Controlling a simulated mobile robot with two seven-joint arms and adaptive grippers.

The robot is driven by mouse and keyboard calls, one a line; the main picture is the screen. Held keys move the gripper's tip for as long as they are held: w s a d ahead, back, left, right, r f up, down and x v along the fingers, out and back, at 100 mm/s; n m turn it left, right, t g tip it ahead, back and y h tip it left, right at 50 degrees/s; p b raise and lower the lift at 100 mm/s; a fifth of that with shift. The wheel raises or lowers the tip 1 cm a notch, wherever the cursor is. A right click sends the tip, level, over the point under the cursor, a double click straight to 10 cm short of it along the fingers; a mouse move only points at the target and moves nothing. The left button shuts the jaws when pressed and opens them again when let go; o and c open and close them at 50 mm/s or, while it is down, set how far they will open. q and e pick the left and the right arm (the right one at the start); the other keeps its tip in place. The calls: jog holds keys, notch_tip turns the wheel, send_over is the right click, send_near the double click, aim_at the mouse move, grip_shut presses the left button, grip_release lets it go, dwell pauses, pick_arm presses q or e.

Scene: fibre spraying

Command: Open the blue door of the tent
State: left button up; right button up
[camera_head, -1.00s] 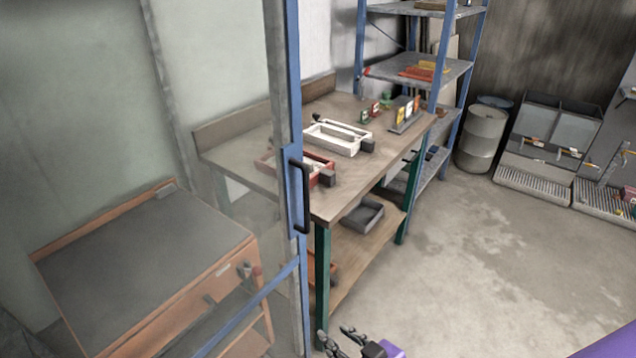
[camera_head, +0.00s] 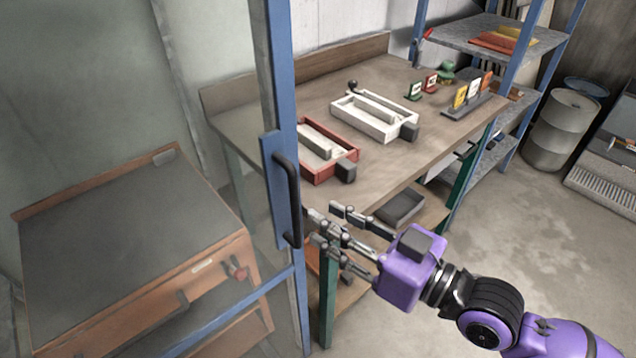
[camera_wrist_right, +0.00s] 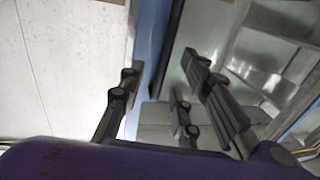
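The blue door (camera_head: 275,80) shows in the head view as a tall blue post with a lower blue rail and a see-through panel to its left. Its black bar handle (camera_head: 289,195) is upright on the post. My right gripper (camera_head: 322,227) is just right of the handle, fingers spread and pointing left at its lower part. They look apart from it. In the right wrist view the open gripper (camera_wrist_right: 158,88) has the blue door edge (camera_wrist_right: 152,40) and the dark handle (camera_wrist_right: 172,30) ahead, between its fingers' directions. My left gripper is not in view.
A wooden workbench (camera_head: 400,165) with a white tray (camera_head: 375,113) and a red tray (camera_head: 325,160) stands behind the door. An orange cabinet (camera_head: 100,235) is at left. Blue-post shelves (camera_head: 485,45) and a grey barrel (camera_head: 560,130) are at right. Open floor lies at right.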

aim_at(298, 203)
jog(key=x, duration=0.2)
jog(key=p+x, duration=0.1)
jog(key=x, duration=0.1)
jog(key=r+x, duration=0.1)
jog(key=x, duration=0.2)
jog(key=shift+s+a+p, duration=0.15)
jog(key=shift+s+p, duration=0.1)
jog(key=shift+p, duration=0.05)
jog(key=shift+w+a+f, duration=0.1)
jog(key=shift+w+a, duration=0.15)
jog(key=shift+a, duration=0.15)
jog(key=shift+c, duration=0.4)
grip_shut()
